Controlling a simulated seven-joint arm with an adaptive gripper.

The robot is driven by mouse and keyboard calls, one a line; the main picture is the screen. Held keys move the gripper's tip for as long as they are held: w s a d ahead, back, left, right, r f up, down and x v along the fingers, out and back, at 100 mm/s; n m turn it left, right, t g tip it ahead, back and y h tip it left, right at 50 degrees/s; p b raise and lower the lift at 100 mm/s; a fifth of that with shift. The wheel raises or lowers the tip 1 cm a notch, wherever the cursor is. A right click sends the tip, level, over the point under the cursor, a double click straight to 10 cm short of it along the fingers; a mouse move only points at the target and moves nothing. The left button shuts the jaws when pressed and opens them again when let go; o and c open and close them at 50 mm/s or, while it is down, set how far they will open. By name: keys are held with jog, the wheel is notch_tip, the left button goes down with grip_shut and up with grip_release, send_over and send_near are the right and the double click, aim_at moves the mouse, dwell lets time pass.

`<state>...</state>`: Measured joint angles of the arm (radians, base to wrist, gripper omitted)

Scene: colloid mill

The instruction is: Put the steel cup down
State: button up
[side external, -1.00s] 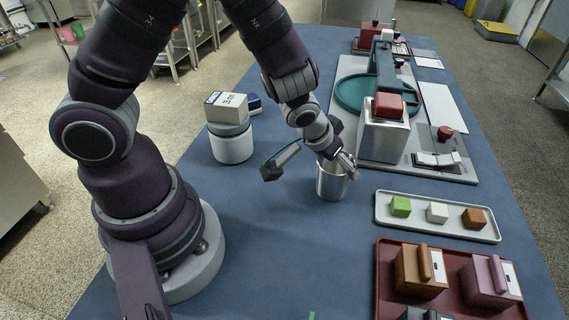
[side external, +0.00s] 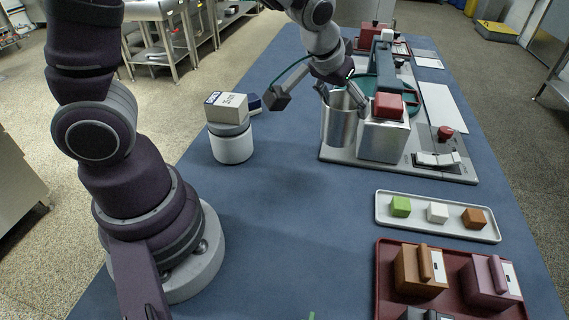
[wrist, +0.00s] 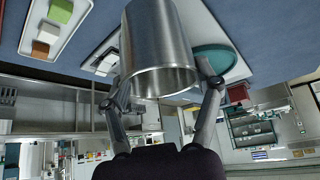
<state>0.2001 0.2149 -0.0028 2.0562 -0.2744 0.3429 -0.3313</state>
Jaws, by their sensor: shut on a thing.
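The steel cup (side external: 340,124) is a shiny open-topped cylinder. It is raised above the blue table, just left of the mill's steel block, and looks roughly upright in the side view. My gripper (side external: 341,92) is shut on the cup at its rim end. In the wrist view, the cup (wrist: 160,50) fills the upper middle, its open mouth facing the camera, with one finger of my gripper (wrist: 164,88) on each side. The inside of the cup is mostly in shadow.
The mill (side external: 383,140) with a red block on top stands on a grey baseplate beside the cup. A white tray (side external: 437,229) holds green, white and brown cubes. A red tray (side external: 385,285) is in front. A white round container (side external: 232,146) stands left. The middle table is clear.

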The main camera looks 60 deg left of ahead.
jog(key=w+a+n+g+y, duration=0.1)
jog(key=w+a+n, duration=0.15)
jog(key=a, duration=0.55)
jog(key=w+a+n+g+y, duration=0.1)
jog(key=w+a+n+y, duration=0.15)
jog(key=a, duration=0.55)
jog(key=shift+n+h, duration=0.3)
jog(key=shift+h, duration=0.15)
jog(key=f, duration=0.3)
jog(key=a+f, duration=0.1)
jog(key=f, duration=0.2)
jog(key=s+f, duration=0.1)
jog(key=f, duration=0.3)
jog(key=shift+a, duration=0.2)
jog(key=shift+f, duration=0.15)
jog(key=o, duration=1.2)
jog(key=shift+c, duration=0.2)
